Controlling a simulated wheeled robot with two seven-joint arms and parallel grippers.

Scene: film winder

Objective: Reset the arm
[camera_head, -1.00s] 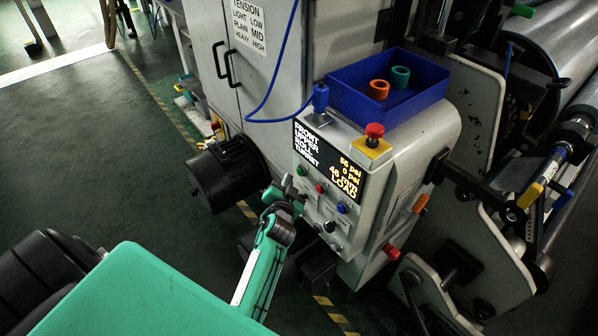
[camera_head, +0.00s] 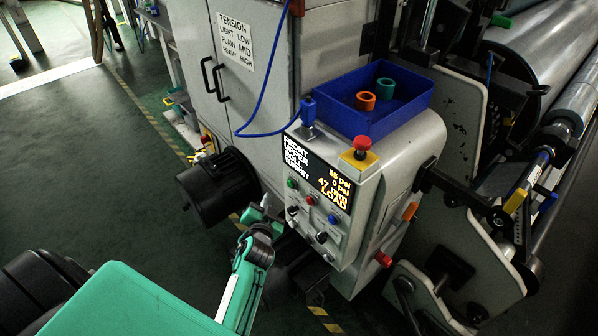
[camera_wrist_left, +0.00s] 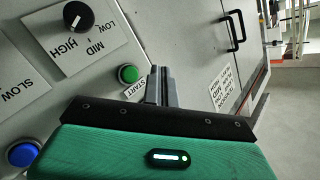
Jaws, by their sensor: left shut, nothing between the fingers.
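My left gripper (camera_head: 280,214) is at the left edge of the machine's control panel (camera_head: 345,242), partly hidden by its own wrist. In the left wrist view its fingers (camera_wrist_left: 160,84) are shut, with nothing between them. They appear beside the green START button (camera_wrist_left: 128,74); I cannot tell whether they touch the panel. A knob (camera_wrist_left: 77,16) marked LOW, MID, HIGH and a blue button (camera_wrist_left: 22,153) also show there. In the head view, the display (camera_head: 318,173) reads 47 mm and LOAD. My right gripper is not in view.
A blue bin (camera_head: 378,122) with an orange ring (camera_head: 365,101) and a green ring (camera_head: 385,88) sits on the console beside a red mushroom button (camera_head: 362,146). A black motor (camera_head: 217,188) is left of the panel. Large rollers (camera_head: 535,58) stand at right. Floor at left is clear.

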